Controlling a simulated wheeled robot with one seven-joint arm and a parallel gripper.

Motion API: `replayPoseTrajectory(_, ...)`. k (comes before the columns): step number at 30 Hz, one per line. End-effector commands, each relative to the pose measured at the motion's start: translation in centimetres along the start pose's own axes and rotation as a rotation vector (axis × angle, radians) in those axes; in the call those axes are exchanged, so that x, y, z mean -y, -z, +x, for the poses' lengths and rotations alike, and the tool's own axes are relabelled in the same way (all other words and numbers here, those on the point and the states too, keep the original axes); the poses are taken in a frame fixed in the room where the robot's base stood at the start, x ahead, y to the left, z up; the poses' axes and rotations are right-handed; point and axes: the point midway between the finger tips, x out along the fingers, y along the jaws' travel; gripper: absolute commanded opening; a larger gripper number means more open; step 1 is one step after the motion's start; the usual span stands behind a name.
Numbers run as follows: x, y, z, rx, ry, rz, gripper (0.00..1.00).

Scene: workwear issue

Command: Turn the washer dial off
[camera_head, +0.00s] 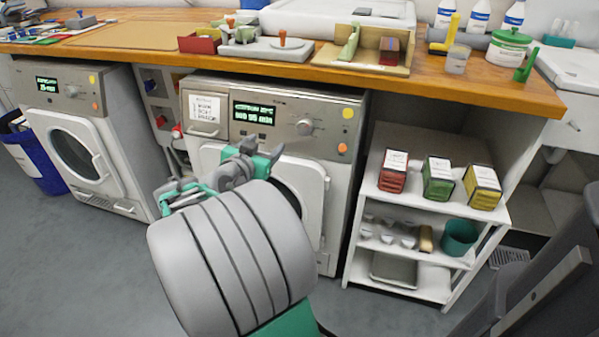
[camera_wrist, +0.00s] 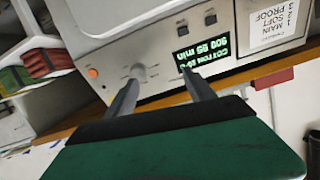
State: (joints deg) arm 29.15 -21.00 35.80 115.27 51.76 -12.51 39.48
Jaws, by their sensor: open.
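The washer (camera_head: 345,165) in the middle of the head view has a grey control panel with a lit green display (camera_head: 253,113) and a round silver dial (camera_head: 305,126) to its right. My gripper (camera_head: 262,150) is in front of this washer, below the panel and left of the dial in the picture. The wrist view is upside down. There the dial (camera_wrist: 137,71) shows just beyond the left fingertip, and the display (camera_wrist: 203,51) beyond the right one. My gripper (camera_wrist: 158,80) is open with nothing between its fingers. I cannot tell whether a finger touches the dial.
A second washer (camera_head: 75,130) stands at the left. A wooden counter (camera_head: 480,75) overhangs the machines, with trays and bottles on it. A white shelf (camera_head: 435,195) with coloured boxes stands at the right. Grey floor is open at the lower left.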

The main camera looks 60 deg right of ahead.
Motion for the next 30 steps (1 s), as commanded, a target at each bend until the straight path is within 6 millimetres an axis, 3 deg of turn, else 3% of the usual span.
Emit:
replayPoseTrajectory(1, -2.2, -2.3, 2.0, -0.074, -0.035, 0.016, 0.63)
replayPoseTrajectory(6, -5.2, -0.9, 3.8, -0.228, -0.078, 0.038, 0.63)
replayPoseTrajectory(11, -5.6, 0.1, 5.4, -0.245, -0.083, 0.042, 0.63)
replayPoseTrajectory(21, -6.1, 1.4, 10.9, -0.241, -0.082, 0.040, 0.63)
replayPoseTrajectory(30, -5.9, 1.6, 11.2, -0.240, -0.078, 0.039, 0.62)
